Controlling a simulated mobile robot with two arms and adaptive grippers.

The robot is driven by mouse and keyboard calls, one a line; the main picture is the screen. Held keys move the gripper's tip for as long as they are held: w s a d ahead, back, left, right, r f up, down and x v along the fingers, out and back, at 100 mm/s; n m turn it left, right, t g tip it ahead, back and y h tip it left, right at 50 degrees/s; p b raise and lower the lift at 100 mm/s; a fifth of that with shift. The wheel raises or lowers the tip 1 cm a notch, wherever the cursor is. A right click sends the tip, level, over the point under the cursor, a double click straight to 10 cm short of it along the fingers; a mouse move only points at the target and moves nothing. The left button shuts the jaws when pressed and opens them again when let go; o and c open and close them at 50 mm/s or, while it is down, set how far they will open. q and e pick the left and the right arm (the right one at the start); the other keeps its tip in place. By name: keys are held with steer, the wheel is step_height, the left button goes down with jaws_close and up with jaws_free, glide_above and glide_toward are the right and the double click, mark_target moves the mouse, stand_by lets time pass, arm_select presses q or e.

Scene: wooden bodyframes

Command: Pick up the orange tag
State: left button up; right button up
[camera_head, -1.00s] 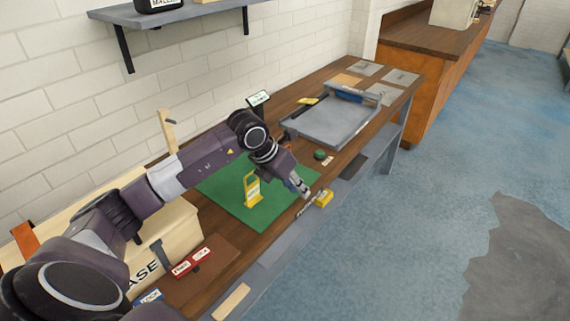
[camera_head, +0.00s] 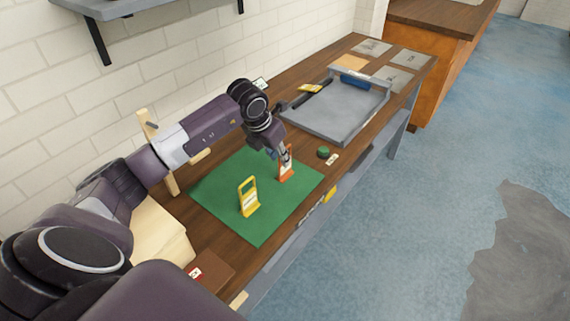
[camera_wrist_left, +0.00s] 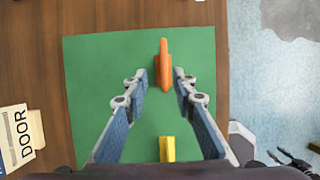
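The orange tag (camera_head: 286,172) stands upright on the green mat near its right side in the head view. In the left wrist view the orange tag (camera_wrist_left: 165,66) shows edge-on from above, ahead of and between the fingertips. My left gripper (camera_head: 285,153) is over the tag's top and partly covers it. In the wrist view the left gripper (camera_wrist_left: 159,82) is open, with one finger on each side of the tag's line and nothing held. A dark jointed shape at the wrist view's lower right may be my right gripper (camera_wrist_left: 294,160); its fingers are unclear.
A yellow tag (camera_head: 248,201) stands on the green mat (camera_head: 262,224), nearer me. A grey tray (camera_head: 338,112), a small green round thing (camera_head: 323,152) and a small label (camera_head: 332,159) lie beyond the mat. A wooden box (camera_head: 157,233) is at the left.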

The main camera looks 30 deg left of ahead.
mark_target(285, 175)
arm_select(q)
steer(key=shift+w+d+f+p, duration=0.25)
steer(key=shift+f+p, duration=0.1)
steer(key=shift+f, duration=0.15)
steer(key=shift+w+d+f+p, duration=0.25)
steer(key=shift+f+p, duration=0.1)
steer(key=shift+f, duration=0.15)
steer(key=shift+x, duration=1.2)
steer(key=shift+w+a+f, duration=0.15)
steer(key=shift+a+f, duration=0.05)
steer(key=shift+f, duration=0.05)
steer(key=shift+c, duration=0.5)
arm_select(e)
steer(key=shift+w+r, duration=0.35)
steer(key=shift+r, duration=0.2)
steer(key=shift+w+r, duration=0.3)
steer(key=shift+r, duration=0.2)
arm_select(q)
steer(key=c, duration=0.5)
jaws_close()
arm_select(e)
steer(key=shift+s+a, duration=0.3)
steer(key=shift+a, duration=0.05)
